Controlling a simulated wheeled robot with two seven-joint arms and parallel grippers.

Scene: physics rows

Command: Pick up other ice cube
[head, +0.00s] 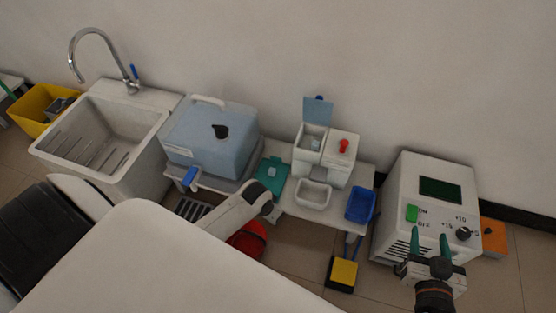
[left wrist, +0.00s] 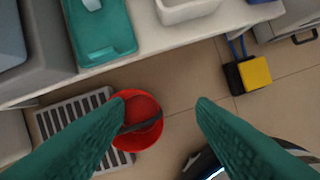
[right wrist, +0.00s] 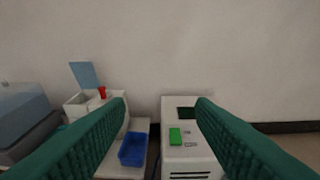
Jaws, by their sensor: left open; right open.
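One pale blue ice cube (head: 271,172) lies on the teal tray (head: 266,187) on the low white table; it also shows at the top edge of the left wrist view (left wrist: 92,4). Another pale cube (head: 315,144) appears inside the white box (head: 308,157) with the raised blue lid. My left gripper (left wrist: 163,100) is open and empty above the floor, in front of the table edge and away from the cubes; its fingers are not clear in the head view. My right gripper (head: 430,240) is open and empty in front of the white machine (head: 410,185).
A white dish (head: 314,193) and a blue tray (head: 360,205) share the table (head: 331,216). A blue water tank (head: 212,137) and sink (head: 100,135) stand left.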

